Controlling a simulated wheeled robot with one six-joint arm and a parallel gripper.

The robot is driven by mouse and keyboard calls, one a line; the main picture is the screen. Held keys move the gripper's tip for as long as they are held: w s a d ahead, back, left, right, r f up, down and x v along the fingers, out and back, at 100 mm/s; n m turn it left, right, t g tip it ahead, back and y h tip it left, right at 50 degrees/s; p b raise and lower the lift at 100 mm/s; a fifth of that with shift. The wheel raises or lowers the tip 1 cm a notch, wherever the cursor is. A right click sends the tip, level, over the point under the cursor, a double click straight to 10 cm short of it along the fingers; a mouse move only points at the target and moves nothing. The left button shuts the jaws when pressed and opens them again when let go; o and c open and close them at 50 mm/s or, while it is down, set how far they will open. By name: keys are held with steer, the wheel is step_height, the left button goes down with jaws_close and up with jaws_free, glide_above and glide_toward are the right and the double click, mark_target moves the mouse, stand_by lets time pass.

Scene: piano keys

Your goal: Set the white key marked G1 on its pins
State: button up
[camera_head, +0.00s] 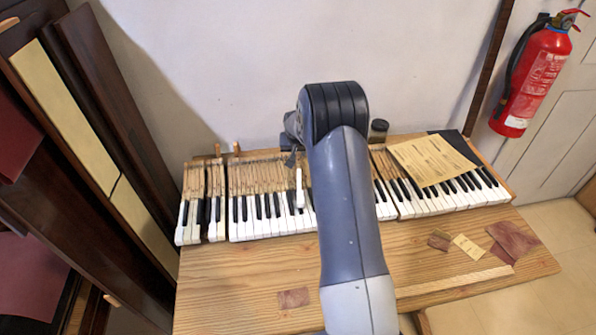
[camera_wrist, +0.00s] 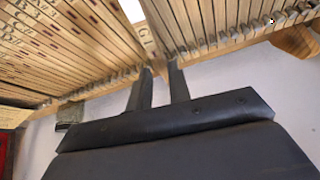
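The white key marked G1 (camera_wrist: 147,38) shows in the wrist view as a pale wooden stick with its mark near the fingertips and a white part at the top edge. My gripper (camera_wrist: 162,70) has its two dark fingers on either side of the key's wooden end. In the head view, the key's white front (camera_head: 299,190) stands out above the neighbouring keys, in the middle of the keyboard (camera_head: 262,228). My arm hides part of the keyboard and most of my gripper. The pins under the key cannot be seen.
The keyboard rests on a wooden bench (camera_head: 235,275) against a pale wall. A paper sheet (camera_head: 430,158) lies on the right-hand keys. A small dark jar (camera_head: 378,130) stands behind. Red-brown scraps (camera_head: 512,240) lie at the bench's front right. Dark panels (camera_head: 115,100) lean at left.

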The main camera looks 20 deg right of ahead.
steer(key=shift+f+b, duration=0.9)
stand_by(0.3)
steer(key=shift+c, duration=0.6)
jaws_close()
